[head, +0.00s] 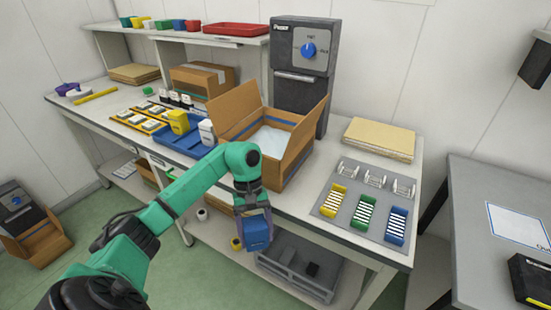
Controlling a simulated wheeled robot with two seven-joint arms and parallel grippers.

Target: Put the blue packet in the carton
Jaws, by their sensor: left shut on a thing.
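My left gripper (253,207) hangs in front of the table's front edge and is shut on the blue packet (257,234). The packet hangs below the fingers, lower in the picture than the tabletop. The open carton (300,149) stands on the table behind my left arm, its flaps spread. Something pale lies inside it. My arm hides part of the carton's front. My right gripper is not in view.
A blue tray (168,139) with a yellow packet (179,122) and a white packet (207,132) is left of the carton. A dark machine (300,75) stands behind it. A grey mat (340,207) with coloured racks lies to the right.

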